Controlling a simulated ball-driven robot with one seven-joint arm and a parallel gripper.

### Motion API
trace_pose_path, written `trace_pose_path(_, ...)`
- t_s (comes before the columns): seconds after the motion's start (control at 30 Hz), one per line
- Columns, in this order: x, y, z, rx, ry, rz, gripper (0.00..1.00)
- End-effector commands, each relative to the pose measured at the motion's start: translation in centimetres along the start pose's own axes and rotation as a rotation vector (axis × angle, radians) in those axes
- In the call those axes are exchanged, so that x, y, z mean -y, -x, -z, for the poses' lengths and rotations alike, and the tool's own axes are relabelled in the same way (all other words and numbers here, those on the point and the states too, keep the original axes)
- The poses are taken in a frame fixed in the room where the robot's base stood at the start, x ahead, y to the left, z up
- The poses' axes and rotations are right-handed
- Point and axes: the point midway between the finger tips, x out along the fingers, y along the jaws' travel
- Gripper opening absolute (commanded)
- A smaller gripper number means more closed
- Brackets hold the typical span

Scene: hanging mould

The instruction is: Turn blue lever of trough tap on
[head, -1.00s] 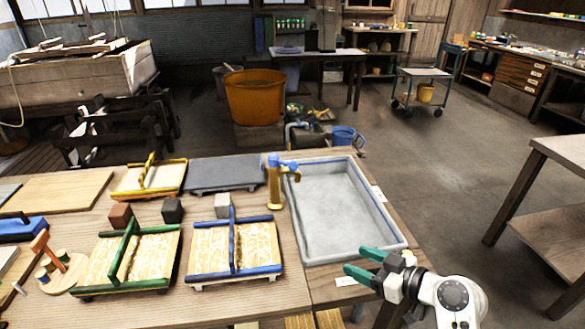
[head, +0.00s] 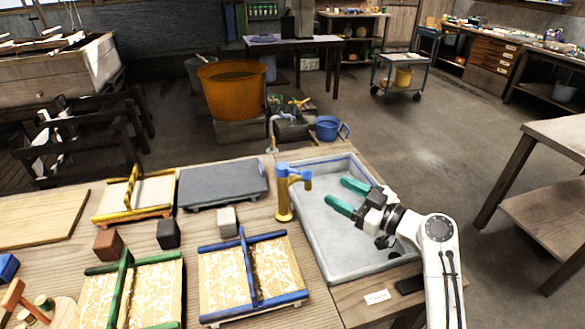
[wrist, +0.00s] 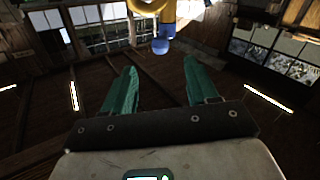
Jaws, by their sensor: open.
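The trough tap (head: 284,200) is a yellow upright post with a blue lever (head: 291,171) on top, standing at the left edge of the grey trough (head: 331,250). My gripper (head: 340,195), with green fingers, is open and empty over the trough, to the right of the tap and apart from it. In the wrist view, my open fingers (wrist: 156,90) point toward yellow and blue parts of the tap, seen at the top middle; the blue part (wrist: 160,46) shows beyond the gap between the fingers.
Blue (head: 252,277) and green (head: 128,290) framed moulds, a yellow frame (head: 135,198) and a grey slab (head: 222,185) lie left of the tap. A blue bucket (head: 327,128) and an orange tub (head: 233,95) stand behind the table. Open floor lies to the right.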

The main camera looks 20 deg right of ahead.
Motion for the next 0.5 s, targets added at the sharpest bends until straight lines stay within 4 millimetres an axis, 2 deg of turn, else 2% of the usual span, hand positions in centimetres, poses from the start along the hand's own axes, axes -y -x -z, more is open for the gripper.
trace_pose_path(0.17,0.1,-1.5,0.1,0.0,-0.002,0.003,0.58)
trace_pose_path(0.5,0.1,-7.5,0.2,0.0,-0.001,0.004,0.58)
